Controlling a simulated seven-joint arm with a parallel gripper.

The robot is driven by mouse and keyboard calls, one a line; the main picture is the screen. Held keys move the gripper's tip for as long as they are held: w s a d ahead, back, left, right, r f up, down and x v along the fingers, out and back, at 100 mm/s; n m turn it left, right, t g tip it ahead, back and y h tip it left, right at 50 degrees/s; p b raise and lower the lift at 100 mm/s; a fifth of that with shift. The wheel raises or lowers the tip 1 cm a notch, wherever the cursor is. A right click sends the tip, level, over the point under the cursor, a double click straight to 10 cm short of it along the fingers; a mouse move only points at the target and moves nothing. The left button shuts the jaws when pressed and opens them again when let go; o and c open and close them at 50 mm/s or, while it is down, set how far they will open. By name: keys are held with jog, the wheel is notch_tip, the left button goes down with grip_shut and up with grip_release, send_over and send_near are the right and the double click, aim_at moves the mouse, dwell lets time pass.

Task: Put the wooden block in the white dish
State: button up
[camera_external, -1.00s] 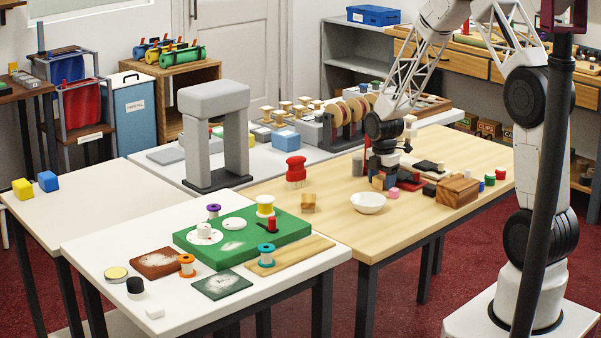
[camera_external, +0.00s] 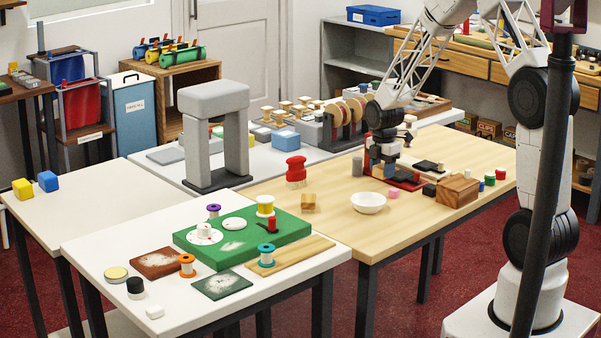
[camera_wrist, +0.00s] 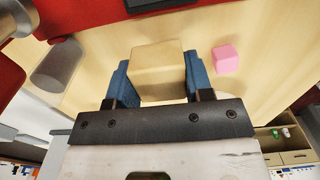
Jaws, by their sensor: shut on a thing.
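The wooden block (camera_wrist: 158,72) is pale tan and sits between the two blue fingers of my gripper (camera_wrist: 157,64) in the wrist view. My gripper is shut on it. In the external view my gripper (camera_external: 382,165) is above the wooden table, behind and slightly right of the white dish; the held block is hard to make out there. The white dish (camera_external: 368,204) is a shallow round bowl near the table's front edge and looks empty. I do not make it out in the wrist view. A second small wooden cube (camera_external: 309,203) stands left of the dish.
A pink cube (camera_external: 393,193) lies just right of the dish. A grey cylinder (camera_external: 357,167) stands behind it. A red tray (camera_external: 408,184) and a brown wooden box (camera_external: 457,190) are to the right. A red stacked object (camera_external: 296,171) stands at the left.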

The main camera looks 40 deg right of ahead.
jog(key=s+a, duration=0.1)
jog(key=s, duration=0.4)
jog(key=s+a+r, duration=0.1)
jog(key=s, duration=0.4)
jog(key=s+a, duration=0.1)
jog(key=s, duration=0.4)
jog(key=shift+s+a+r, duration=0.25)
jog(key=shift+s, duration=0.05)
jog(key=shift+s+a+r, duration=0.2)
jog(key=shift+a, duration=0.2)
jog(key=s+a+r+n, duration=0.4)
jog(key=s+a, duration=0.7)
jog(key=a, duration=0.2)
jog(key=shift+w+r, duration=0.1)
jog(key=w, duration=0.5)
jog(key=w+f, duration=0.1)
jog(key=w, duration=0.9)
jog(key=shift+w+a+f, duration=0.25)
jog(key=shift+w+a, duration=0.1)
jog(key=shift+w, duration=0.05)
